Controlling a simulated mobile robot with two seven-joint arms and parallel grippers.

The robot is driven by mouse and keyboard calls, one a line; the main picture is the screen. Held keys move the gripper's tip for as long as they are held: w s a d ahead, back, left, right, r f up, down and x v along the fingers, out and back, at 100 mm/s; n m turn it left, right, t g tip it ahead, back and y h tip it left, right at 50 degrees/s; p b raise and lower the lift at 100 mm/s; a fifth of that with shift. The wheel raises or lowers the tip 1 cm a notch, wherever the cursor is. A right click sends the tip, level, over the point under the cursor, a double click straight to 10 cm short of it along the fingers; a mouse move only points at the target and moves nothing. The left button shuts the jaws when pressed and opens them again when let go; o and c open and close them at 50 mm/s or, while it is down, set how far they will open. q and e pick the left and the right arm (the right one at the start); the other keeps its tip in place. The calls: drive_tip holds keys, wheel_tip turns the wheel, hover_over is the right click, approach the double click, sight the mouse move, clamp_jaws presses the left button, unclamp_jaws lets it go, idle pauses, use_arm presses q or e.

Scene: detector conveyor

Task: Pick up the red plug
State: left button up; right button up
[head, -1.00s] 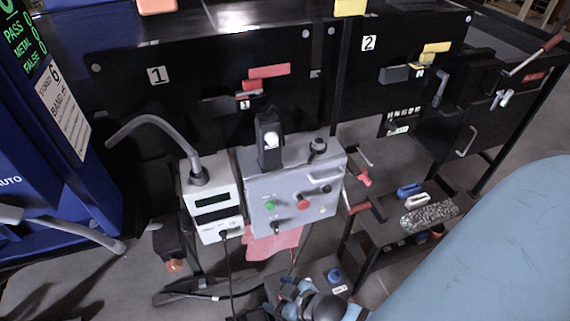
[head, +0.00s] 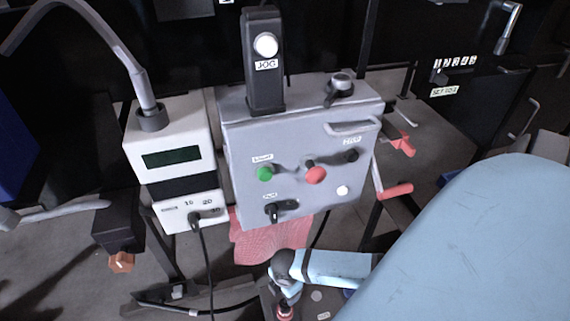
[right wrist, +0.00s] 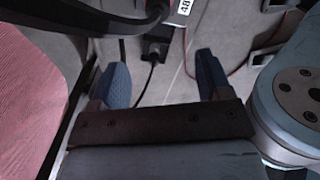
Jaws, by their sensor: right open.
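I cannot pick out the red plug with certainty. A small red and white piece (head: 285,312) shows at the bottom edge of the head view, just below my right wrist, but it is too small and cut off to tell what it is. My right gripper (right wrist: 158,82) is open in the right wrist view, its two dark blue fingertips apart with nothing between them. Beyond the fingers are a black power block (right wrist: 156,47) with a cable and grey floor. In the head view my right arm hides part of the low area. My left gripper is not in view.
A grey control box (head: 240,200) with a green button and a red button (head: 315,175) stands mid-view, beside a white meter (head: 180,135). A red cloth (head: 268,240) hangs beneath the box. Red-handled levers (head: 396,190) stick out at its right.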

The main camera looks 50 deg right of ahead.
sight(285, 302)
drive_tip(key=f+b, duration=0.2)
drive_tip(key=f, duration=0.2)
drive_tip(key=f+b, duration=0.1)
drive_tip(key=f, duration=0.4)
drive_tip(key=shift+w+d+f+b, duration=0.1)
drive_tip(key=shift+d+f+b, duration=0.1)
drive_tip(key=shift+b, duration=0.2)
wheel_tip(285, 302, down, 5)
drive_tip(key=b, duration=0.3)
drive_tip(key=shift+w+r, duration=0.1)
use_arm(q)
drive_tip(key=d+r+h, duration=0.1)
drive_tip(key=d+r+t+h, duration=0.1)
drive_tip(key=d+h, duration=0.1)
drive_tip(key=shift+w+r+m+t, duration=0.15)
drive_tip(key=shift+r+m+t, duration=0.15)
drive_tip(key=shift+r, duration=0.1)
use_arm(e)
drive_tip(key=shift+c, duration=0.2)
drive_tip(key=c, duration=1)
